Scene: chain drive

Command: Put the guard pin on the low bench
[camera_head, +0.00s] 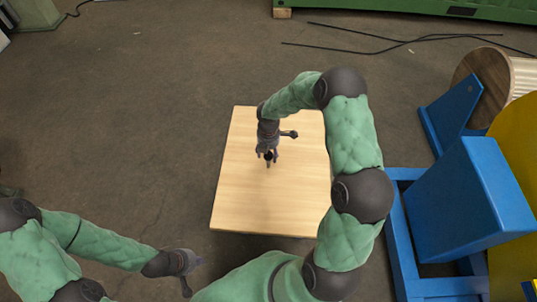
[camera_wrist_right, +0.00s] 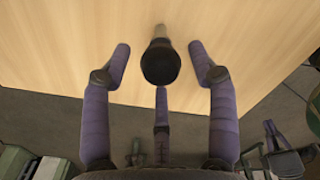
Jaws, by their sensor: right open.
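The low bench (camera_head: 240,195) has a pale wooden top in the middle of the head view, and its top also fills the upper part of the right wrist view (camera_wrist_right: 60,45). The guard pin (camera_wrist_right: 161,62) has a black round head and a pale shank; in the head view it is a small dark spot (camera_head: 268,157) at my right gripper. My right gripper (camera_head: 268,154) is over the bench with its fingers open around the pin head, with gaps on both sides. I cannot tell whether the pin touches the bench. My left gripper (camera_head: 188,272) is off the bench, at lower left.
A blue frame (camera_head: 470,200) with a yellow wheel (camera_head: 515,150) stands right of the bench. A wooden spool (camera_head: 490,70) is at upper right. Dark rods (camera_head: 400,42) lie on the floor at the back. The floor left of the bench is clear.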

